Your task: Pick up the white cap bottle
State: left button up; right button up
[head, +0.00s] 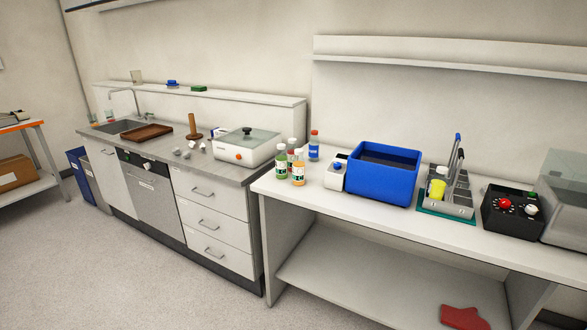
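A cluster of small bottles stands upright at the left end of the white bench. Three have white caps: a green one (281,165) at the left, an orange one (298,170) at the front right, and one behind them (291,152) that is partly hidden. A blue bottle (314,147) with an orange-red cap stands just behind and to the right. Neither of my grippers is in view, and nothing touches the bottles.
Right of the bottles stand a small white device (335,175), a blue bin (380,185), a grey rack (450,196) and a black box with knobs (510,208). A white lidded appliance (245,147) is on the left counter. The floor (150,275) in front is clear.

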aim_at(298, 163)
jog(key=k, duration=0.45)
jog(key=z, duration=0.85)
jog(key=i, duration=1.95)
jog(key=u, duration=0.3)
